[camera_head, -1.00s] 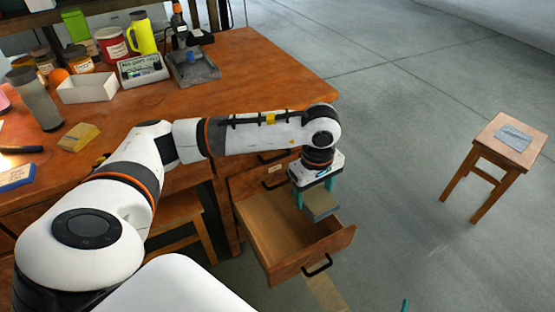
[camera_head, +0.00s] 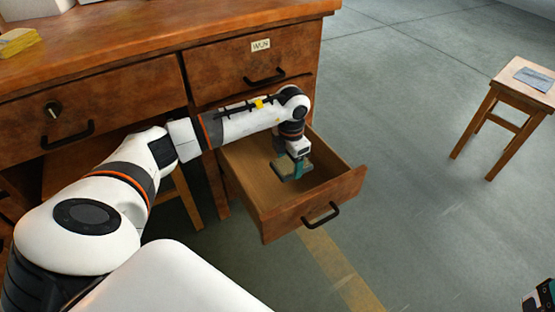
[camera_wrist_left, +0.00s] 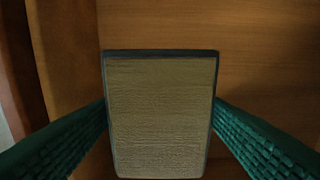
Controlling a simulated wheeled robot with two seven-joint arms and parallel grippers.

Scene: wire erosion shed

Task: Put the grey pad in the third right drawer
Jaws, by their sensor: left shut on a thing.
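The grey pad (camera_head: 281,169) is between the fingers of my left gripper (camera_head: 292,172), inside the open right drawer (camera_head: 316,203). In the left wrist view the pad (camera_wrist_left: 160,115) shows a worn, textured face with a dark rim, between two teal fingers. The drawer's wooden floor (camera_wrist_left: 260,50) shows behind it. I cannot tell whether the pad touches the floor. The drawer is pulled out low in the desk's right column, and my arm hides part of the fronts above it. Part of my right gripper (camera_head: 541,298) shows at the lower right corner; its jaws cannot be read.
The labelled top right drawer (camera_head: 250,62) and the left drawer (camera_head: 85,105) are shut. A stool (camera_head: 522,90) with a grey-blue flat thing (camera_head: 536,79) on it stands at the right. A yellow block (camera_head: 17,42) lies on the desk. The floor between drawer and stool is clear.

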